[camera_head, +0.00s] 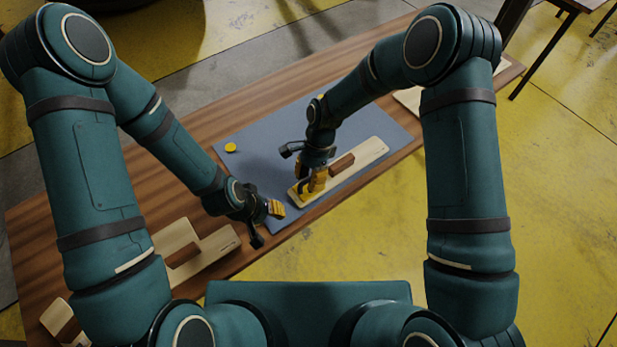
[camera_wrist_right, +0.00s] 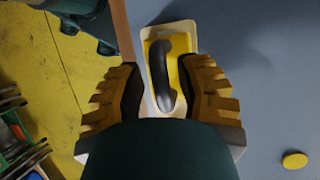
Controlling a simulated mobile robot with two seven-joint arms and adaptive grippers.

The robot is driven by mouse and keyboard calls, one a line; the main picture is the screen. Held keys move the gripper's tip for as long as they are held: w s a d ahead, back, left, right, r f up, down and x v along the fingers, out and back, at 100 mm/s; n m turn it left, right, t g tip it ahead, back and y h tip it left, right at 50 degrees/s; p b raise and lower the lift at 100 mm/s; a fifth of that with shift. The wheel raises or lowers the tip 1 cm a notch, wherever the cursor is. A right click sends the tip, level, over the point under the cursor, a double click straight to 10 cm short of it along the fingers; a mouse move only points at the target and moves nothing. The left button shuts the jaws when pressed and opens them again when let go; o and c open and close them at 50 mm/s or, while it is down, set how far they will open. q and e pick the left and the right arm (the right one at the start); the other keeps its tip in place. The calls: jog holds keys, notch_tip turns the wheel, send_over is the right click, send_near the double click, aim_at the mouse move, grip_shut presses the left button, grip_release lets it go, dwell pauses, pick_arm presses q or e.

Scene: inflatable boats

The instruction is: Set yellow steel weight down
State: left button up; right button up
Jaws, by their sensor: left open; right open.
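The yellow steel weight (camera_wrist_right: 156,72) shows in the right wrist view as a yellow block with a black, arched handle. It rests on the end of a pale wooden board (camera_head: 371,149); in the head view a bit of its yellow shows beside my right fingers. My right gripper (camera_head: 314,183) is open above that end of the board. In the right wrist view its ribbed yellow fingers stand apart on either side of the weight, and no grip on the handle shows. My left gripper (camera_head: 268,211) is open and empty near the mat's front-left edge.
The board has a brown handle block (camera_head: 342,163) and lies on a blue-grey mat (camera_head: 270,135) on a wooden table (camera_head: 120,188). A small yellow disc (camera_head: 230,147) lies at the mat's left. Pale wooden pieces (camera_head: 217,250) lie at the table's near left. The mat's back is clear.

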pick_arm(q)
jog(key=shift+r, duration=0.15)
pick_arm(e)
jog(key=shift+r, duration=0.2)
pick_arm(q)
jog(key=shift+r+p, duration=0.2)
jog(key=shift+p, duration=0.1)
pick_arm(e)
jog(key=v, duration=1.2)
jog(key=s+d+f+n, duration=0.1)
jog(key=f, duration=0.2)
jog(key=s+d+f+n+t+y, duration=0.1)
jog(key=s+f, duration=0.1)
jog(key=f, duration=0.1)
jog(key=s+d+f+n+t, duration=0.1)
jog(key=s+f+n, duration=0.1)
jog(key=shift+s+d+f, duration=0.1)
jog(key=shift+d+f, duration=0.1)
jog(key=shift+f, duration=0.2)
jog(key=s+d+f+n+t, duration=0.3)
jog(key=s+d+n+t, duration=0.1)
jog(key=s, duration=0.4)
jog(key=shift+s+d+f+n, duration=0.2)
jog(key=shift+s+d+n, duration=0.15)
jog(key=shift+n, duration=0.25)
pick_arm(q)
jog(key=shift+s, duration=0.1)
